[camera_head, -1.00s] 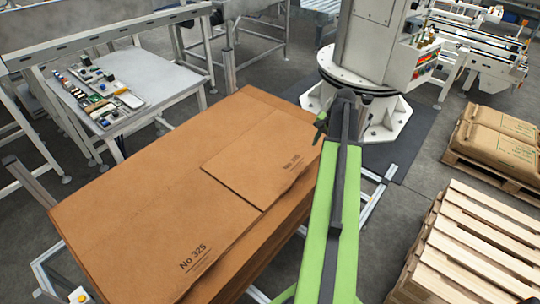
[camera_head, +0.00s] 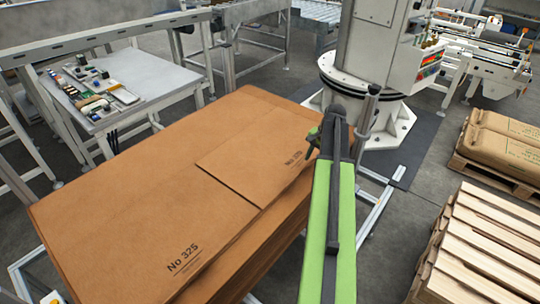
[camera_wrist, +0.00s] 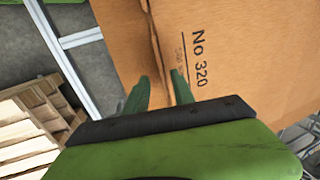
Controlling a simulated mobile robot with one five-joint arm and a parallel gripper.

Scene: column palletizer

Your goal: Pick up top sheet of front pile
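A pile of brown cardboard sheets lies across the left and middle of the head view. Its nearer top sheet (camera_head: 130,210) is printed "No 325". A second sheet (camera_head: 250,160), with blurred print, lies at the pile's right side. The wrist view shows a sheet printed "No 320" (camera_wrist: 240,60). My gripper (camera_head: 313,143) is at the right edge of that second sheet in the head view. In the wrist view my gripper (camera_wrist: 160,75) has two green fingers apart, with the pile's edge appearing between them. I cannot tell whether they touch it. It holds nothing visible.
Wooden pallets (camera_head: 480,245) stand at the right, with a pallet of brown sacks (camera_head: 500,140) behind. A white column base (camera_head: 370,120) stands behind my gripper. A table with small parts (camera_head: 150,80) is at the upper left. Metal rails (camera_head: 380,210) run beside the pile.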

